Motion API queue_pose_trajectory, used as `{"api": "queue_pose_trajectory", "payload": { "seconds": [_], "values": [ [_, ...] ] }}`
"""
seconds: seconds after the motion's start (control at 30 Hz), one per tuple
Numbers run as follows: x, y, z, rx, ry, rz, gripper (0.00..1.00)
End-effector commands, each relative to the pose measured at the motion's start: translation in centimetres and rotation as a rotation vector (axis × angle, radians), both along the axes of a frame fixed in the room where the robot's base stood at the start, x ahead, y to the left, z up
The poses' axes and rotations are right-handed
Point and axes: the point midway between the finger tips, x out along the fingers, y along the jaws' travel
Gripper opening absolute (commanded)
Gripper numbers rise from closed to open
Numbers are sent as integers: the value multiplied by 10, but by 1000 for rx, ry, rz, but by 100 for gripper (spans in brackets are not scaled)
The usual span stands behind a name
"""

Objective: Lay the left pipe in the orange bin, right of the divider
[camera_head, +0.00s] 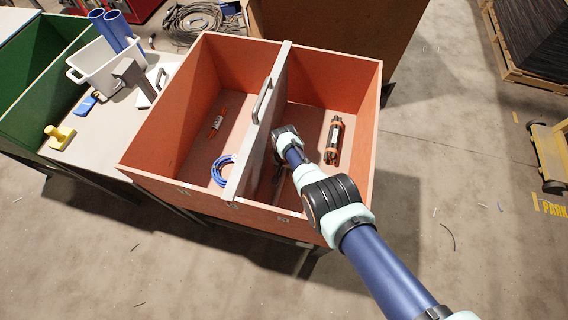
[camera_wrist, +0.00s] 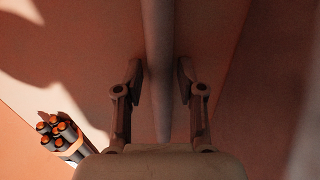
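My gripper (camera_head: 285,136) reaches down into the right compartment, close beside the divider. In the wrist view a long, dull pipe-like piece (camera_wrist: 158,50) runs between the two fingers of my gripper (camera_wrist: 159,85), narrowing toward the bottom of the picture. The fingers stand apart on either side of it. Whether they touch it I cannot tell.
An orange-and-black cable piece (camera_head: 334,138) lies in the right compartment, with its cut ends also in the wrist view (camera_wrist: 60,138). The left compartment holds a blue cable coil (camera_head: 221,170) and a small cable bundle (camera_head: 215,127). A green bin (camera_head: 40,85) is at far left.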

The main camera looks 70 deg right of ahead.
Motion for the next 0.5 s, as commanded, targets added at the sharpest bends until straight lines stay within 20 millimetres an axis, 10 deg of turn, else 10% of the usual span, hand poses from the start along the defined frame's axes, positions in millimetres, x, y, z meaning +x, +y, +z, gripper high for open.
{"api": "queue_pose_trajectory", "payload": {
  "seconds": [0.5],
  "values": [
    [1,-1,30,-2,-1,0,50]
  ]
}}
